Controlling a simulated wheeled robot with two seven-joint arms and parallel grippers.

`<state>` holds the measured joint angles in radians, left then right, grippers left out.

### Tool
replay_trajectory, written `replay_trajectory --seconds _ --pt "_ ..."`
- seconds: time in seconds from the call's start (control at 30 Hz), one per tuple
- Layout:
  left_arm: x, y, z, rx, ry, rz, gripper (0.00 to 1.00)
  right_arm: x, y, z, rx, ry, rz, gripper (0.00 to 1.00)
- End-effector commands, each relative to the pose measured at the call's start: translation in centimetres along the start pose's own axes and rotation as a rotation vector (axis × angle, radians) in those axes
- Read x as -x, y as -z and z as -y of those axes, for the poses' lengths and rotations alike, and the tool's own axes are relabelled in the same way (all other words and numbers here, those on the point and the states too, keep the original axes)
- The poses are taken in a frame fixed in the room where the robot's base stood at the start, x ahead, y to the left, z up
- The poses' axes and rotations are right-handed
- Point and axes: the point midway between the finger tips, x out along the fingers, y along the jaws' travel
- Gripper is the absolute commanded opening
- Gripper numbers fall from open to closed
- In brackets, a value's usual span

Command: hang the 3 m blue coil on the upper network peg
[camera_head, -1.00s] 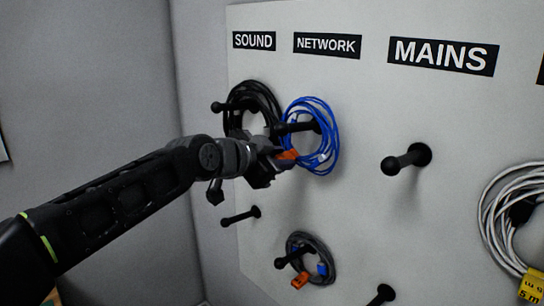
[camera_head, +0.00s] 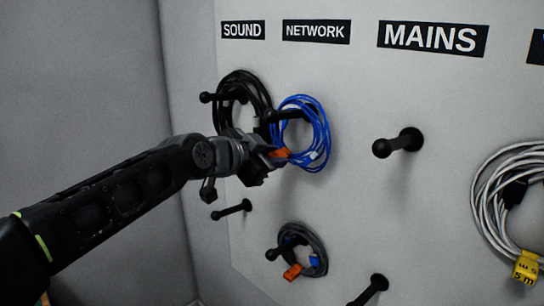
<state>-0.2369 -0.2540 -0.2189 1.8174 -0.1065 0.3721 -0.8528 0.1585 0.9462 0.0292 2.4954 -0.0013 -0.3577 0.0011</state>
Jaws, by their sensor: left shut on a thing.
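The blue coil (camera_head: 322,118) is under the NETWORK label (camera_head: 316,31), around the upper network peg (camera_head: 290,115). The peg's knob shows at the left of the coil, and its shaft passes into the loop. My left gripper (camera_head: 270,158) is at the lower left of the coil, shut on its orange tag (camera_head: 281,154). The jaw tips are partly hidden by the gripper body. I cannot tell whether the coil's weight rests on the peg. My right gripper is not in view.
A black coil (camera_head: 238,82) hangs under the SOUND label, just behind my left gripper. A grey coil with an orange tag (camera_head: 293,272) hangs on the lower network peg. The upper MAINS peg (camera_head: 398,143) is bare. A white coil (camera_head: 490,200) with a yellow tag is at right.

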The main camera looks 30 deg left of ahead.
Motion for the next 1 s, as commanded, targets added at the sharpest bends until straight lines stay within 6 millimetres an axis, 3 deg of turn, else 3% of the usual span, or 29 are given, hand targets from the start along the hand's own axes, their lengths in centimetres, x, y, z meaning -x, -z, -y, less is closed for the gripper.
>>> replay_trajectory --seconds 0.33,0.67,1.0 --pt "0.0 -0.1 -0.1 0.0 -0.002 0.002 0.52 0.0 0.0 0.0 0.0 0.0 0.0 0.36" --pt "0.3 -0.1 0.0 0.0 -0.001 0.001 0.52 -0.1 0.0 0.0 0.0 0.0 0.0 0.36" --pt "4.9 -0.2 0.0 0.0 0.002 0.0 0.52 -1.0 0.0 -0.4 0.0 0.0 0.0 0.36"
